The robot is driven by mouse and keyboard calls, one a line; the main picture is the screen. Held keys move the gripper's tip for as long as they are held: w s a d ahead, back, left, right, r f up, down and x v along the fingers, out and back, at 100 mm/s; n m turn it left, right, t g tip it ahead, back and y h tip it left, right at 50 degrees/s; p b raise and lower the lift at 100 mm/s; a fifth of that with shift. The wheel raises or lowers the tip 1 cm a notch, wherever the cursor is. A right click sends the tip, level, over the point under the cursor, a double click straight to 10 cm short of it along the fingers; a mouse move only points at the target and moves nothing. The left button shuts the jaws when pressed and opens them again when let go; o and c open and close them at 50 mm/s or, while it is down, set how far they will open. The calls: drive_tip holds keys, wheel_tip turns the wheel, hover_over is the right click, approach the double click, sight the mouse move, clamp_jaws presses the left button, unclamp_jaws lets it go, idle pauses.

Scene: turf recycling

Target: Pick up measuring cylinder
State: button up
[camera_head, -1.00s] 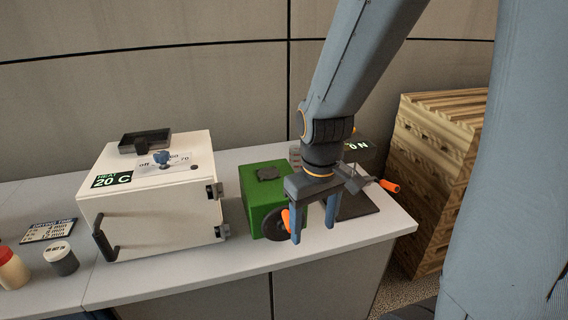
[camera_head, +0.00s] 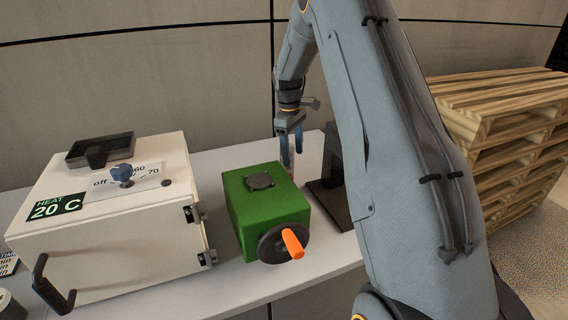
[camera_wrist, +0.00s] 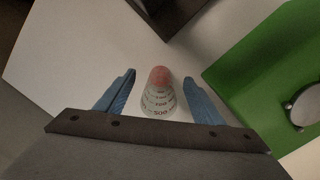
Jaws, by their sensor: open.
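The measuring cylinder (camera_wrist: 158,101) shows in the wrist view as a small clear vessel with dark markings and a reddish top, on the white bench. It lies in the gap between the two blue fingers of my gripper (camera_wrist: 158,95), which are apart and do not visibly touch it. In the head view my gripper (camera_head: 291,160) points down behind the green box, fingers spread. A faint reddish bit shows by the fingers there, but the cylinder is mostly hidden.
A green box (camera_head: 262,205) with a black wheel and orange handle (camera_head: 292,243) stands close to my gripper. A dark stand (camera_head: 327,190) is on its other side. A white heater (camera_head: 110,215) stands left. Wooden pallets (camera_head: 510,140) are stacked right.

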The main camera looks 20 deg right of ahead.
drive_tip(key=shift+m+y, duration=0.3)
drive_tip(key=shift+m, duration=0.1)
drive_tip(key=shift+w+a+f+p, duration=0.25)
drive_tip(key=shift+f+p, duration=0.35)
drive_tip(key=shift+f, duration=0.7)
drive_tip(key=shift+w+a+f+p, duration=0.25)
drive_tip(key=shift+f+p, duration=0.35)
drive_tip(key=shift+f, duration=0.65)
drive_tip(key=shift+w+a+f+p, duration=0.25)
drive_tip(key=shift+f+p, duration=0.35)
drive_tip(key=shift+f, duration=0.7)
drive_tip(key=shift+d, duration=0.1)
drive_tip(key=c, duration=1.3)
